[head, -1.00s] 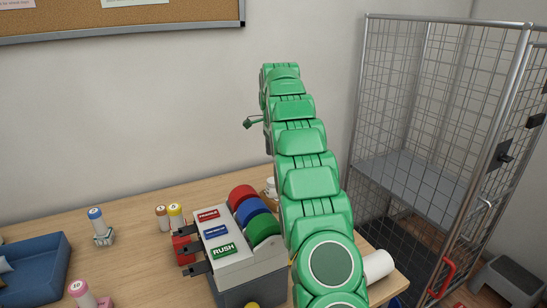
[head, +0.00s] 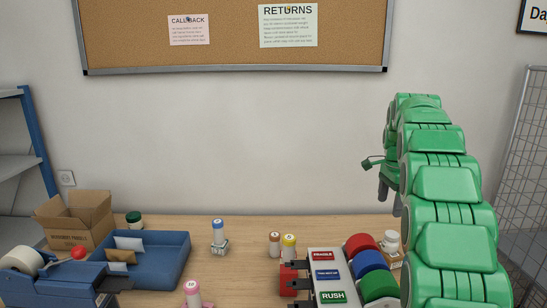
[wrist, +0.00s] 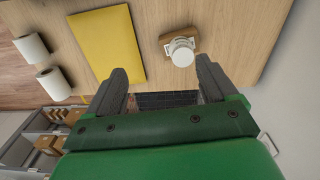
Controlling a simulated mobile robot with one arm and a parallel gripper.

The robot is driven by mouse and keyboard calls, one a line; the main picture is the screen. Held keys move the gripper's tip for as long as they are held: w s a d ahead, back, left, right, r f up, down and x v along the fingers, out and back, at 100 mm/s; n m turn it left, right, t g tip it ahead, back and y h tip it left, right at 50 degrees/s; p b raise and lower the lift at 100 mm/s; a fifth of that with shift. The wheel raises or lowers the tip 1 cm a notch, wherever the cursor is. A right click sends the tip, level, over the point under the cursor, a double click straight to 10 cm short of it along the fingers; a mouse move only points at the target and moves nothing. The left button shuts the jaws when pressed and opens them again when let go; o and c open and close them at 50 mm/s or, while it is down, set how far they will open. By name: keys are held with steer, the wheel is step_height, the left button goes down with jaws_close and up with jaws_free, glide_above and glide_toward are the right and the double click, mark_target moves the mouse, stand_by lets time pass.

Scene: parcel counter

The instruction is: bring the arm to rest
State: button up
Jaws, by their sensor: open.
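My green arm (head: 445,190) stands raised at the right of the head view, bent over at its top. My gripper (wrist: 160,66) is open and empty in the wrist view, its two dark fingers spread apart above the wooden counter. In the head view its fingers (head: 385,188) hang partly hidden behind the arm. A white round-topped jar (wrist: 181,52) on a small brown base lies beyond the fingertips, apart from them. It also shows in the head view (head: 391,238), behind the tape dispenser.
The tape dispenser (head: 325,258) with red, blue and green rolls stands close left of my arm. A blue tray (head: 165,273), a cardboard box (head: 75,218) and several capped bottles are farther left. A yellow envelope (wrist: 107,45) and two white rolls (wrist: 32,47) lie below my gripper.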

steer(key=s+a+r+n, duration=0.2)
steer(key=s+a, duration=0.3)
steer(key=s, duration=0.3)
steer(key=s+a+r+n, duration=0.2)
steer(key=s+a+n, duration=0.3)
steer(key=s, duration=0.3)
steer(key=s+a+r+n, duration=0.2)
steer(key=s+a+n, duration=0.1)
steer(key=s+a, duration=0.3)
steer(key=shift+s+n, duration=0.3)
steer(key=shift+s, duration=0.9)
steer(key=s+a+f+n, duration=0.1)
steer(key=s+f+n, duration=0.1)
steer(key=s, duration=0.6)
steer(key=s+a+f+n+g, duration=0.1)
steer(key=s+a+f+n, duration=0.1)
steer(key=s+f, duration=0.3)
steer(key=s+a+f+n, duration=0.1)
steer(key=s+f, duration=0.3)
steer(key=s, duration=0.9)
steer(key=shift+s+a+n+g, duration=0.25)
steer(key=shift+a+n+g, duration=0.05)
steer(key=shift+n, duration=0.3)
steer(key=shift+f, duration=0.1)
